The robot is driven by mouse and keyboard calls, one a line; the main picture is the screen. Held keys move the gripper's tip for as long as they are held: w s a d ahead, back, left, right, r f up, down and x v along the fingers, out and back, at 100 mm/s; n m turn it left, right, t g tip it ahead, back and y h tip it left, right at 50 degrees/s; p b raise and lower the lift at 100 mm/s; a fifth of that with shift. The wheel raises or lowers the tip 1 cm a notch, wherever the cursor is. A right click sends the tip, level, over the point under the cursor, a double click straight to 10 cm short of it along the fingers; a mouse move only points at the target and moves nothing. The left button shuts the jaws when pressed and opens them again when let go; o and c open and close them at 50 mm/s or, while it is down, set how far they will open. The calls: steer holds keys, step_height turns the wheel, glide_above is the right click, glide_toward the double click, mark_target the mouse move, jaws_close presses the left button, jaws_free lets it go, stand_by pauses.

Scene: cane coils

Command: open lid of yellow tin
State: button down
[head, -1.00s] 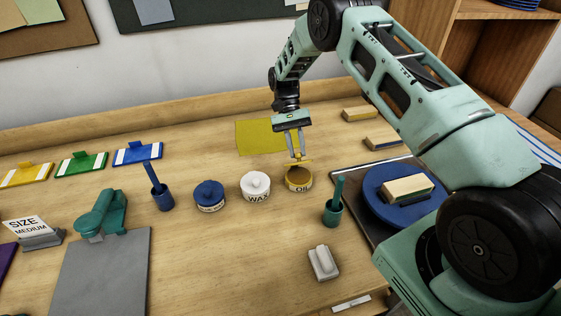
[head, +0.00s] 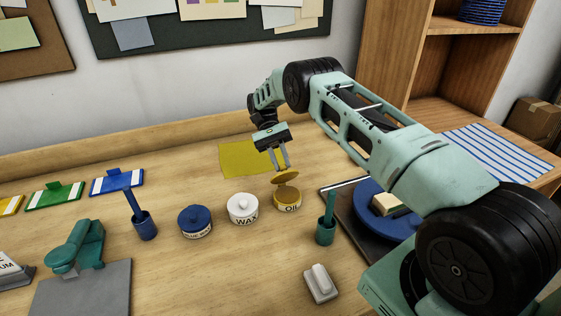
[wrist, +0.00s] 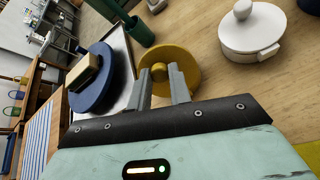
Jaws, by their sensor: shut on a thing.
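The yellow tin (head: 288,202), labelled OIL, stands upright on the bench in the head view. Its round yellow lid (head: 287,178) is tilted up above the tin's back side, leaving a gap over the opening. My gripper (head: 281,167) comes down from behind, shut on the lid's knob. In the wrist view the lid (wrist: 184,62) faces me as a yellow disc, with its knob (wrist: 158,71) between the two fingers (wrist: 160,76). The lid hides most of the tin there. Whether the lid still touches the tin's rim at the back is hard to tell.
The white WAX tin (head: 242,208) and a blue tin (head: 195,221) stand to the left. A green cup with a brush (head: 326,232) is close on the right, beside a dark tray with a blue disc (head: 374,204). A yellow sheet (head: 238,158) lies behind. A whitish block (head: 320,284) lies in front.

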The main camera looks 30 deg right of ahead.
steer(key=c, duration=1.3)
jaws_free()
step_height(320, 180, up, 10)
steer(key=p, duration=0.9)
steer(key=shift+p, duration=0.3)
